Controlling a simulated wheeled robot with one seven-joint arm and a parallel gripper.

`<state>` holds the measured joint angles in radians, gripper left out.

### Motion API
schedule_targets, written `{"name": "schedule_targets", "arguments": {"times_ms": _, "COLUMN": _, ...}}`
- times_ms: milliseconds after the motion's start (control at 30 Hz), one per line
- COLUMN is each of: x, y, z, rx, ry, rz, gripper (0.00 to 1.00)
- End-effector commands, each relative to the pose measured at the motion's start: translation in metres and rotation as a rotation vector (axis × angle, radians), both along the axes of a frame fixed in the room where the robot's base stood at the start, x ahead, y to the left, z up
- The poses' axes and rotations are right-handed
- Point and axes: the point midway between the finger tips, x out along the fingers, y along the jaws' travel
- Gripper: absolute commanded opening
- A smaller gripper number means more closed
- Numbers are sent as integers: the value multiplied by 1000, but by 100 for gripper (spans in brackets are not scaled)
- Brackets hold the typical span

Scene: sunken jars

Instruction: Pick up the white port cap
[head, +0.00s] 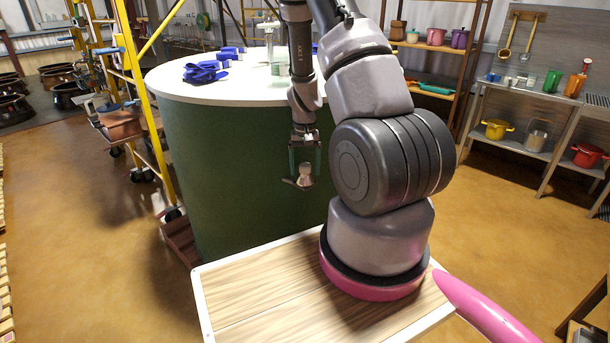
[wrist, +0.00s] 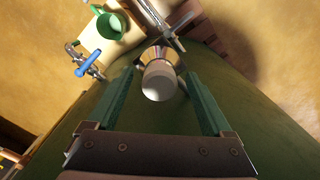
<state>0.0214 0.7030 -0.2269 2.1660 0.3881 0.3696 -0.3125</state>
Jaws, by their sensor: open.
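The white port cap (wrist: 159,83) is a short, pale, rounded cylinder in the middle of the wrist view, with a metallic collar behind it. In the head view the cap (head: 305,170) shows small and pale in front of the green drum's side. My gripper (head: 304,181) points down there with its two green fingers apart. In the wrist view my gripper (wrist: 160,76) is open, with one finger on each side of the cap and a visible gap on both sides. What the cap sits on is partly hidden behind it.
The large green drum (head: 225,165) with a white top stands right behind my gripper. Blue cloth-like items (head: 205,72) lie on its top. A yellow ladder frame (head: 140,100) stands at left. The wrist view shows a blue-handled valve (wrist: 88,62) and a green mug (wrist: 108,25).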

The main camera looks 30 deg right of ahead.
Motion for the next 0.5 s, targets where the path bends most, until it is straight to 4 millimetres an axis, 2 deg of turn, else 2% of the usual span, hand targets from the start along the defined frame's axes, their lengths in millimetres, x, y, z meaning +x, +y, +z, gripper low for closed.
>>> {"name": "schedule_targets", "arguments": {"times_ms": 167, "x": 0, "y": 0, "z": 0, "rx": 0, "ry": -1, "rz": 0, "gripper": 85}}
{"name": "schedule_targets", "arguments": {"times_ms": 200, "x": 0, "y": 0, "z": 0, "rx": 0, "ry": -1, "rz": 0, "gripper": 81}}
{"name": "schedule_targets", "arguments": {"times_ms": 367, "x": 0, "y": 0, "z": 0, "rx": 0, "ry": 0, "rz": 0, "gripper": 20}}
{"name": "schedule_targets", "arguments": {"times_ms": 400, "x": 0, "y": 0, "z": 0, "rx": 0, "ry": 0, "rz": 0, "gripper": 4}}
{"name": "schedule_targets", "arguments": {"times_ms": 433, "x": 0, "y": 0, "z": 0, "rx": 0, "ry": 0, "rz": 0, "gripper": 0}}
{"name": "schedule_targets", "arguments": {"times_ms": 500, "x": 0, "y": 0, "z": 0, "rx": 0, "ry": -1, "rz": 0, "gripper": 0}}
